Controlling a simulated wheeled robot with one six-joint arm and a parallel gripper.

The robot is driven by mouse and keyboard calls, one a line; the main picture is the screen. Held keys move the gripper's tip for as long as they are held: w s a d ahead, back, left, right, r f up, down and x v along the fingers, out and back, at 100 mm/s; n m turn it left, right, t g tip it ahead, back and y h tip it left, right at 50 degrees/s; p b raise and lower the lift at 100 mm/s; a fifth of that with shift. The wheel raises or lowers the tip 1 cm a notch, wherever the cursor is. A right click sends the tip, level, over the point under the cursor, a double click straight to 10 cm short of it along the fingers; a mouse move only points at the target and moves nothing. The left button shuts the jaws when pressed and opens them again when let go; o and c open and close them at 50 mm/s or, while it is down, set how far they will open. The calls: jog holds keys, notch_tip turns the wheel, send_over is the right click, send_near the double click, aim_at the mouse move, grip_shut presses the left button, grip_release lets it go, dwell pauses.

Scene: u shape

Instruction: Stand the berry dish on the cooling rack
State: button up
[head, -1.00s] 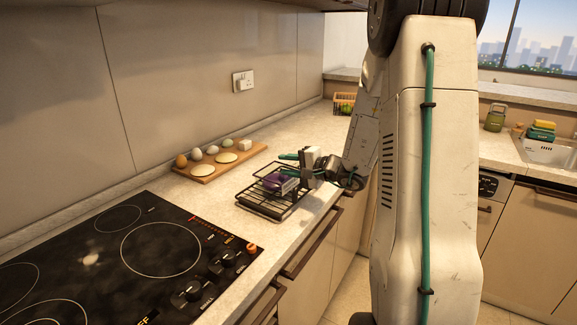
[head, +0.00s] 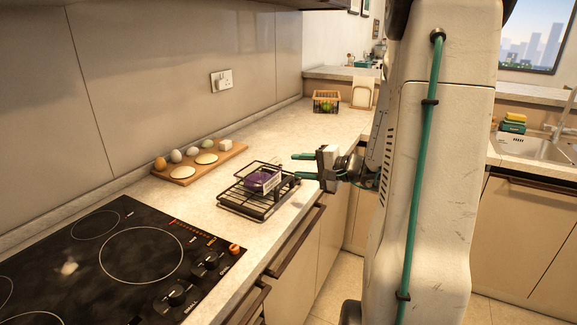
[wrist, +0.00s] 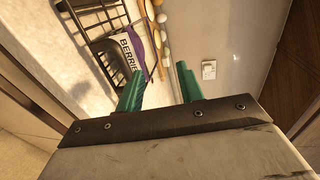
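The berry dish (head: 258,183) is purple with a white label, and it stands on the black wire cooling rack (head: 243,201) on the counter. In the wrist view the dish (wrist: 132,53), its label reading "BERRIE", sits at the rack (wrist: 93,22). My gripper (head: 304,166) is to the right of the dish, apart from it. Its two green fingers are spread with nothing between them. They also show in the wrist view (wrist: 160,88). The dish's base is partly hidden by the rack's wires.
A wooden board (head: 200,164) with eggs and flat pale rounds lies behind the rack. The black cooktop (head: 120,262) is at the front left. A basket (head: 326,101) stands farther back on the counter. The counter between rack and basket is mostly clear.

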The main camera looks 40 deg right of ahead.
jog(key=s+a+r+n+g+y, duration=0.1)
jog(key=s+a+n+g+y, duration=0.2)
jog(key=a, duration=0.5)
jog(key=s+a+r+n+g, duration=0.2)
jog(key=a+n+g, duration=0.15)
jog(key=a, duration=0.55)
jog(key=s+a+r+n+g+y, duration=0.1)
jog(key=s+a+n+g+y, duration=0.2)
jog(key=a, duration=0.5)
jog(key=s+r+n+g+h, duration=0.1)
jog(key=s+n+g+h, duration=0.3)
jog(key=s+h, duration=0.6)
jog(key=s+a+n, duration=0.1)
jog(key=s, duration=0.3)
jog(key=shift+s+r+h, duration=0.25)
jog(key=shift+s+h, duration=0.15)
jog(key=shift+a, duration=0.1)
